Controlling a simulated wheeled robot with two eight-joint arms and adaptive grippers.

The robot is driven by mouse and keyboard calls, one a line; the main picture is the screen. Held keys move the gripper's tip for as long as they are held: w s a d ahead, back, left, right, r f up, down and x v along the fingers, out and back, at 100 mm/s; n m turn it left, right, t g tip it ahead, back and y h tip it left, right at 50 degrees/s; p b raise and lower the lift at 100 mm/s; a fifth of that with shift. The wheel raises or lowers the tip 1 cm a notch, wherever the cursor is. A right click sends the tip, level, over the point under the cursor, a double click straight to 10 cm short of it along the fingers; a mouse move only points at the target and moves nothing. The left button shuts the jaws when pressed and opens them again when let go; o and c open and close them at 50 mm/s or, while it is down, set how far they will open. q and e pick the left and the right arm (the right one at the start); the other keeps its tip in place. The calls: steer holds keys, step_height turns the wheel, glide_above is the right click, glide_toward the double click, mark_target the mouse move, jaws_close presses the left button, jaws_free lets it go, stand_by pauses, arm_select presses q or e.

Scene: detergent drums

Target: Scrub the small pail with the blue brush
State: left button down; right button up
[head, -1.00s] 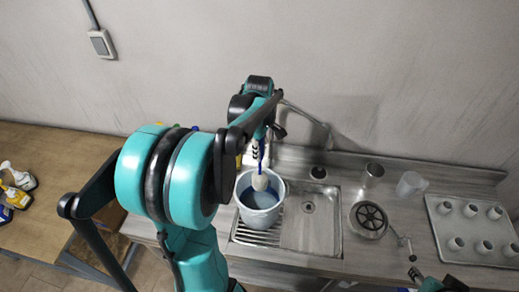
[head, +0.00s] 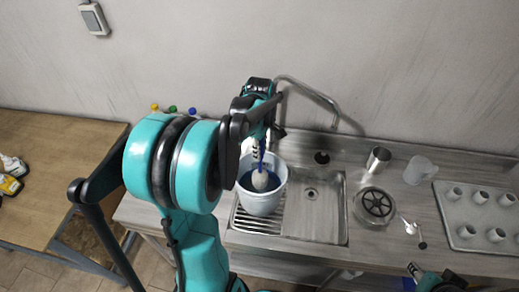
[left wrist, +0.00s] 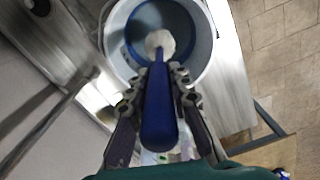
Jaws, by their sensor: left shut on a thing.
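The small pail (head: 258,206) is light blue-grey and stands upright on the ribbed drainboard at the left of the sink. The brush has a blue handle (head: 261,152) and a round whitish head (head: 260,180), which is inside the pail. My left gripper (head: 263,138) is above the pail, shut on the handle. In the left wrist view the fingers (left wrist: 158,92) clasp the blue handle (left wrist: 158,120) from both sides, and the head sits within the pail's rim (left wrist: 205,45). I cannot tell whether it touches the inner wall. My right gripper (head: 414,270) is partly seen at the lower right.
The sink basin (head: 316,215) right of the pail is empty, with a faucet (head: 310,92) behind. A metal cup (head: 378,160), a clear jug (head: 418,170), a round strainer (head: 375,203) and a tray of cups (head: 462,240) stand to the right. A wooden table (head: 60,165) is at left.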

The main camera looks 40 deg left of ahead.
mark_target(260, 164)
arm_select(q)
steer(key=shift+f+b, duration=2.75)
steer(key=shift+f, duration=1.05)
steer(key=shift+w+a, duration=0.1)
